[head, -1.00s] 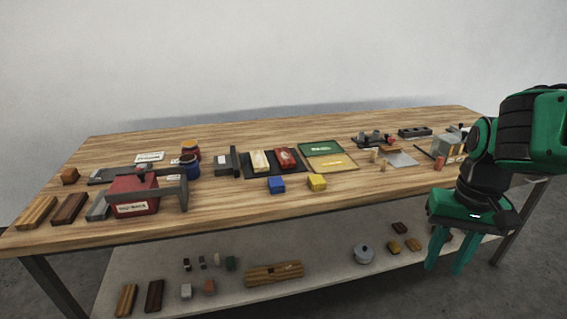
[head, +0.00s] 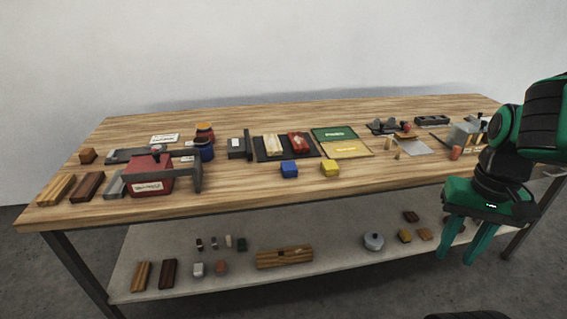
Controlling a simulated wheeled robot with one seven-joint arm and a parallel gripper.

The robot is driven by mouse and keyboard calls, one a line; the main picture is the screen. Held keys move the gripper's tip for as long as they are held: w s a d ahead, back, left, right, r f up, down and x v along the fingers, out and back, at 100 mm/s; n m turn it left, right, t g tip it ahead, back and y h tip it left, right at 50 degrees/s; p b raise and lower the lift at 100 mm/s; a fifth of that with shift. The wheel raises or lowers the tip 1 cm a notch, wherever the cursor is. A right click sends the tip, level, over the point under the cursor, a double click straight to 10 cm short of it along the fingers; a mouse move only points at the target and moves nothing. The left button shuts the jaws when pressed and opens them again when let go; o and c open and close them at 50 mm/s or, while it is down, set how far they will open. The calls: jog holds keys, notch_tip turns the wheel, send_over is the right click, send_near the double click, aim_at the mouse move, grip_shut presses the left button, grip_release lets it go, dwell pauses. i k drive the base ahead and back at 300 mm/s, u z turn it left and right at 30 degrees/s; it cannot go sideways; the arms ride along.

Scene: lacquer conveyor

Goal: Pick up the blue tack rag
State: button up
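A small blue block-shaped thing (head: 289,169), which looks like the blue tack rag, lies near the front edge of the wooden tabletop, around its middle. A similar yellow one (head: 330,169) lies a little to its right, apart from it. My gripper (head: 463,255) hangs at the right, in front of the table and well away from the blue rag. Its two green fingers point down and are apart, with nothing seen between them.
Behind the blue rag, a dark mat (head: 261,157) bears a cream and a red block. Green (head: 334,133) and yellow (head: 346,149) trays lie to the right. A red box (head: 149,178) with grey clamps stands left. The lower shelf (head: 335,262) holds several small things.

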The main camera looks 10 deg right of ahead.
aim_at(289, 169)
jog(key=k, duration=0.6)
jog(key=u, duration=0.25)
jog(key=i, duration=1.45)
jog(key=z, duration=0.25)
